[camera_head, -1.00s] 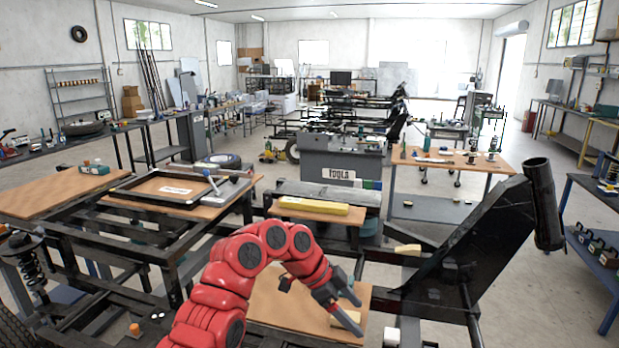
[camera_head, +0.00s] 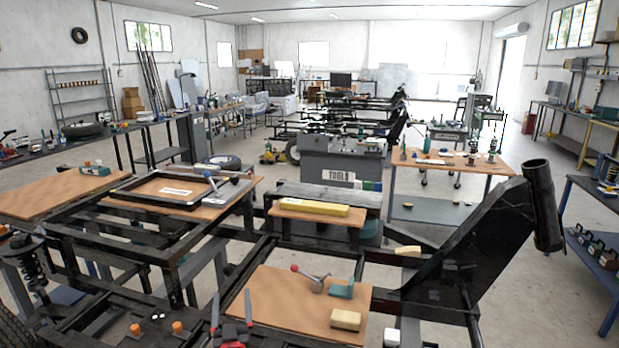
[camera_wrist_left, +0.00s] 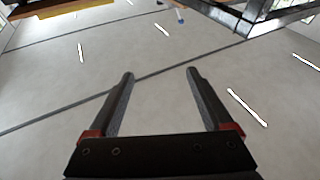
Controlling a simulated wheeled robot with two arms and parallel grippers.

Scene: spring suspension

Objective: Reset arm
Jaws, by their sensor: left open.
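My left gripper (camera_head: 232,293) is low in the head view, near its bottom edge, with two dark fingers pointing up and spread apart. It is open, with nothing between the fingers. In the left wrist view the two black fingers (camera_wrist_left: 160,74) stand apart over bare grey floor. Most of my left arm is out of the head view. My right gripper is in neither view.
Beside the gripper, a wooden board (camera_head: 271,303) on the black frame (camera_head: 250,251) carries a red-knobbed metal tool (camera_head: 316,284), a teal block (camera_head: 342,290) and a yellow block (camera_head: 345,320). A black upright (camera_head: 470,245) rises at right.

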